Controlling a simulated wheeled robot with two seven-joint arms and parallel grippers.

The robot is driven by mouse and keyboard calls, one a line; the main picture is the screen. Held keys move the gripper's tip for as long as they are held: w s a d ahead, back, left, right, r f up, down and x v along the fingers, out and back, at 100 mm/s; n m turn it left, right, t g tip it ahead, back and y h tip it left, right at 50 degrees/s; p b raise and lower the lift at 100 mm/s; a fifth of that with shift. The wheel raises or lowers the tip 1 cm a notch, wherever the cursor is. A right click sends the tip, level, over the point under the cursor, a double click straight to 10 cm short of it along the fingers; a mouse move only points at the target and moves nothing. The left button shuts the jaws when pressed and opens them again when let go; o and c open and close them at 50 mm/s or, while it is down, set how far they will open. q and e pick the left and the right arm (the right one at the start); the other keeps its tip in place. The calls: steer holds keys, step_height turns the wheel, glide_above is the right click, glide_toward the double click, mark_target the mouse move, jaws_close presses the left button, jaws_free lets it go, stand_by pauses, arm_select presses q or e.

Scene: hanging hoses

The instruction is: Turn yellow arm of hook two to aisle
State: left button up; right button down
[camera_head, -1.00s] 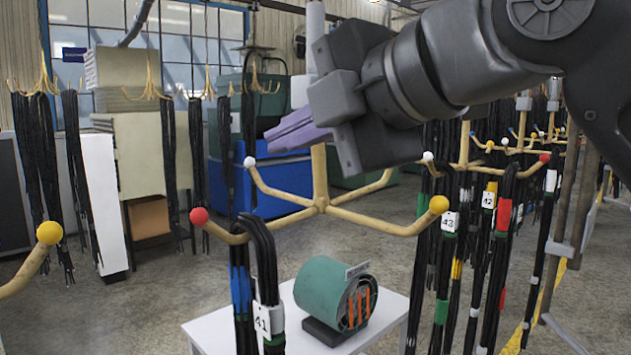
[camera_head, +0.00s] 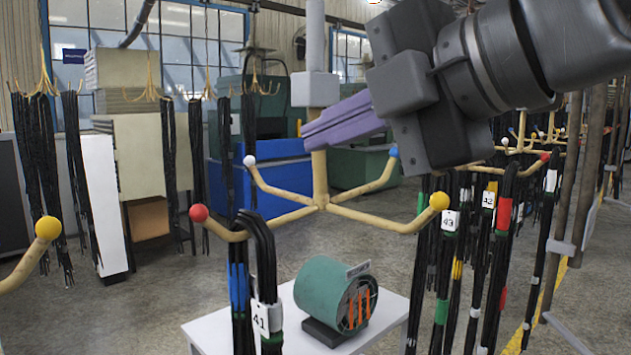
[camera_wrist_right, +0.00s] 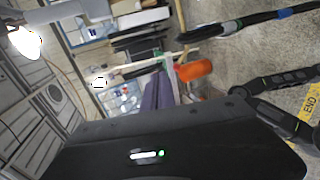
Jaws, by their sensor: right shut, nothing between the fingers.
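A tan hook (camera_head: 321,190) with several arms hangs mid-view from a post with a grey block. Its yellow-tipped arm (camera_head: 395,225) points right and toward me, ending in a yellow ball (camera_head: 439,201). The red-tipped arm carries black hoses tagged 41; white- and blue-tipped arms point back. No hook number is readable. My right gripper (camera_head: 308,136), with purple fingers, is shut and empty. Its fingers overlap the hook's post in the head view; contact cannot be told. The purple fingers also show in the right wrist view (camera_wrist_right: 157,92). My left gripper is not in view.
A white table (camera_head: 225,331) with a green drum (camera_head: 326,292) stands below the hook. Hoses tagged 43 and 42 (camera_head: 488,199) hang at right. Another yellow ball (camera_head: 48,228) is at the left edge. Open floor lies at left.

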steer(key=s+d, duration=0.4)
steer(key=s, duration=0.1)
steer(key=shift+s+d, duration=0.15)
stand_by(0.4)
